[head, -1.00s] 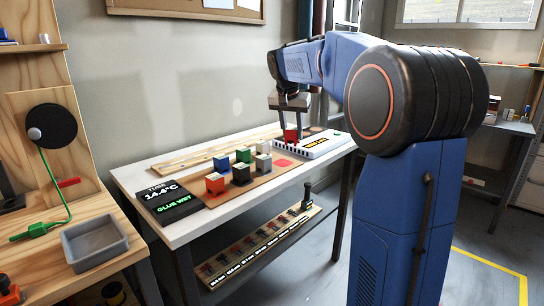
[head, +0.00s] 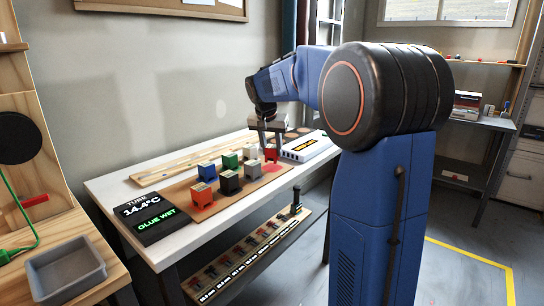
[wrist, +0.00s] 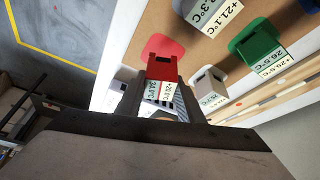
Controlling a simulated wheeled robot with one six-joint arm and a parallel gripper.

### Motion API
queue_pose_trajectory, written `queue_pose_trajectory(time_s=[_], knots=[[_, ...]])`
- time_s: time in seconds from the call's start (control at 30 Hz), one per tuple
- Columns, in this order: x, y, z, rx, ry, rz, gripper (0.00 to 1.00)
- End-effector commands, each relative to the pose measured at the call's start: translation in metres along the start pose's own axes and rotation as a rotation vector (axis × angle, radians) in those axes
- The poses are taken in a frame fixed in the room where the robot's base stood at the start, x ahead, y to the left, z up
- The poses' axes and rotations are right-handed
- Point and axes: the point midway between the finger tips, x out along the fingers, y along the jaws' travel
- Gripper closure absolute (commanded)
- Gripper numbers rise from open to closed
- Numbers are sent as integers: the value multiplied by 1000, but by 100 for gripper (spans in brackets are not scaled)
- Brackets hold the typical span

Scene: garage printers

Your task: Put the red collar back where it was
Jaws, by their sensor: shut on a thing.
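The red collar (head: 271,155) is a small red block, held by my gripper (head: 270,146) at the right end of the brown board (head: 205,211). It also shows in the wrist view (wrist: 162,68), between the two fingers of my gripper (wrist: 158,90), with labels beside it. A red patch (head: 272,168) on the board lies directly under or beside the collar; in the wrist view the patch (wrist: 157,46) shows around its far end. Whether the collar touches the board, I cannot tell. The fingers hide part of its sides.
Blue (head: 206,170), orange (head: 201,194), black (head: 229,182), green (head: 229,160), grey (head: 251,169) and white (head: 249,152) collars stand close by on the board. A dark display (head: 150,212) reads "GLUE WET". A white device (head: 308,147) stands behind right.

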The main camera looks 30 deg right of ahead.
Motion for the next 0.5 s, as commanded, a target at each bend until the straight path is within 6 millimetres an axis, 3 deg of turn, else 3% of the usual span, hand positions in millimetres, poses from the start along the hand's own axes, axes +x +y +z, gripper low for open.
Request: queue_pose_trajectory(time_s=[0.2,0.5], knots=[[23,0,10,0,-2,1,88],[24,0,10,0,-1,1,88]])
